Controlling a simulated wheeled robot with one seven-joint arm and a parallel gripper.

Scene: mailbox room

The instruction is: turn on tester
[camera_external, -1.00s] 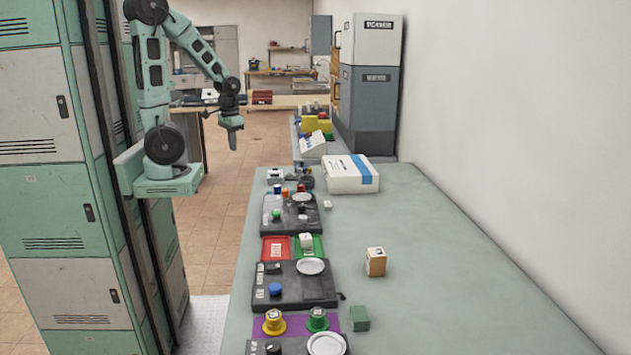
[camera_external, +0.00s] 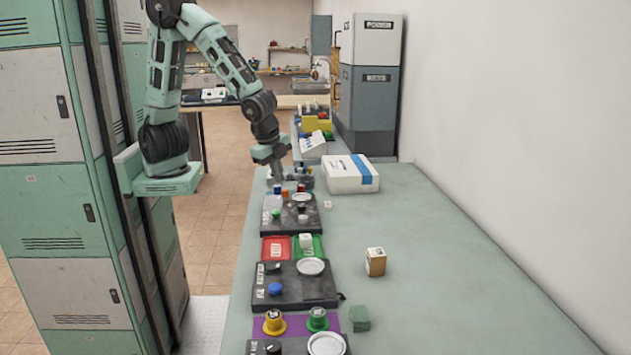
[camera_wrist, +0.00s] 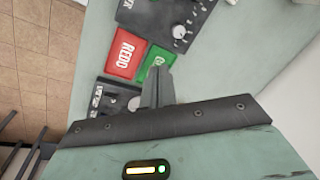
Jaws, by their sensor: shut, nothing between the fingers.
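Several dark control panels stand along the left edge of the grey-green table; no readable label tells me which is the tester. The far panel (camera_external: 287,226) carries small coloured parts and a white dish (camera_external: 301,197). The middle panel (camera_external: 318,289) has a blue button (camera_external: 275,289) and a white dish (camera_external: 310,267). My gripper (camera_external: 281,181) is low above the far end of the far panel; I cannot tell if it touches anything. In the wrist view, my gripper's fingers (camera_wrist: 158,75) are shut and empty, in front of a green tray (camera_wrist: 133,84).
A red tray (camera_external: 275,249) and a green tray lie between the far and middle panels. A white box with a blue stripe (camera_external: 345,176) sits right of my gripper. A wooden block (camera_external: 376,262) and a green block (camera_external: 359,318) stand nearer. The table's right side is clear.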

